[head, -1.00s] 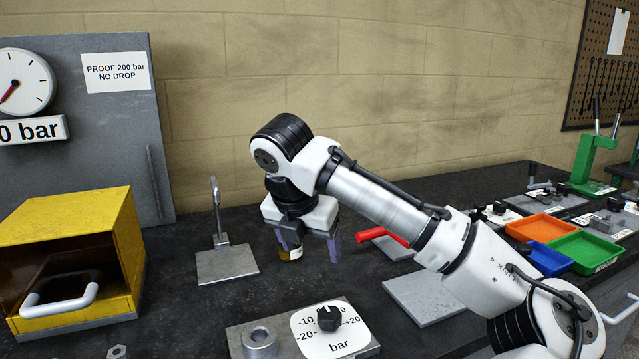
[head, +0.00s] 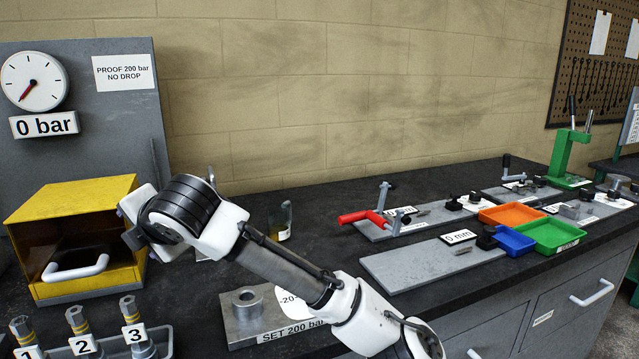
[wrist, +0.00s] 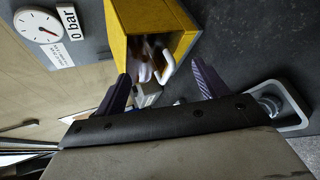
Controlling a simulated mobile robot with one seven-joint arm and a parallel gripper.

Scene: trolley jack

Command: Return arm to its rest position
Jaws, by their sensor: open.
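My gripper shows in the wrist view (wrist: 162,88), its two dark purple fingers spread apart with nothing between them. Beyond the fingers are the yellow box (wrist: 150,20) and its white handle.
Numbered pieces (head: 82,330) stand at the lower left. A bottle (head: 284,222) stands behind my arm. A red-handled tool (head: 365,216), orange (head: 505,214), blue (head: 508,240) and green trays (head: 558,234) and a green press (head: 565,155) are to the right. The gauge (head: 35,82) reads 0 bar.

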